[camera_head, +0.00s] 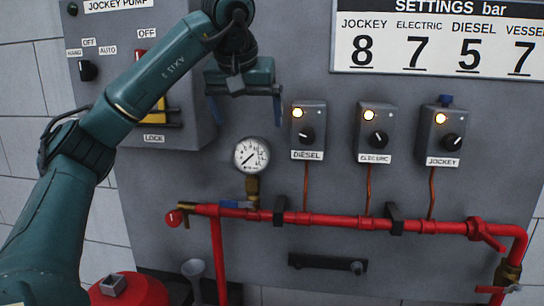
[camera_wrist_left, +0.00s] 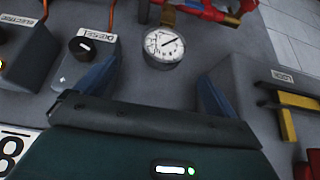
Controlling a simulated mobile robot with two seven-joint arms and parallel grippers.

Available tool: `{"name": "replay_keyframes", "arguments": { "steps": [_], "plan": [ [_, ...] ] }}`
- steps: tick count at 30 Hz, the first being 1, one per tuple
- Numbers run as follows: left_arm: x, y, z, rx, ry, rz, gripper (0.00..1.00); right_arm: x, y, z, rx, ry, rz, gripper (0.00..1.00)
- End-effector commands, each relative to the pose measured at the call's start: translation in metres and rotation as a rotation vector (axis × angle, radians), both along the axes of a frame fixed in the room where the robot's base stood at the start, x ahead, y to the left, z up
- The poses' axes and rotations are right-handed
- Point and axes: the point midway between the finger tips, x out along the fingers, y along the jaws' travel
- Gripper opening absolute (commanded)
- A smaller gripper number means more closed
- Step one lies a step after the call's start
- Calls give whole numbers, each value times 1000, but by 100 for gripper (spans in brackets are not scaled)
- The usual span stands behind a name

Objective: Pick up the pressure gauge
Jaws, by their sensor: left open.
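The pressure gauge (camera_head: 251,155) has a round white dial with a dark rim and stands on a brass fitting above the red pipe (camera_head: 350,222). It also shows in the left wrist view (camera_wrist_left: 164,47), beyond and between the two fingertips. My left gripper (camera_head: 245,112) is open and empty, with two blue fingers pointing down. In the head view it sits above the gauge, apart from it. The left wrist view also shows the gripper (camera_wrist_left: 156,78) with its fingers wide apart. My right gripper is not in view.
The diesel (camera_head: 309,128), electric (camera_head: 376,131) and jockey (camera_head: 441,133) switch boxes stand to the gauge's right. A grey jockey pump panel (camera_head: 185,125) with a yellow and red handle is at the left. A blue-handled valve (camera_head: 236,204) lies just under the gauge.

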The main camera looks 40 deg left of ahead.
Motion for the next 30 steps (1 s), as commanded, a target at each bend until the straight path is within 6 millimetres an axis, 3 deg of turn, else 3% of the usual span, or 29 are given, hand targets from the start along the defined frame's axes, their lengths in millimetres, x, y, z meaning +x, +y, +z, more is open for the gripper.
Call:
{"name": "replay_keyframes", "arguments": {
  "steps": [5, 9, 19, 30],
  "plan": [
    [11, 7, -30, 0, 8, 2, 95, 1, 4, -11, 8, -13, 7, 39],
    [23, 14, -50, 1, 6, 2, 95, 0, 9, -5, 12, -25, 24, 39],
    [35, 22, -73, -1, 3, 1, 95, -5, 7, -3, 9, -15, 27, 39],
    [52, 35, -112, 0, 2, 1, 95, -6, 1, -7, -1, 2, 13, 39]
  ]
}}
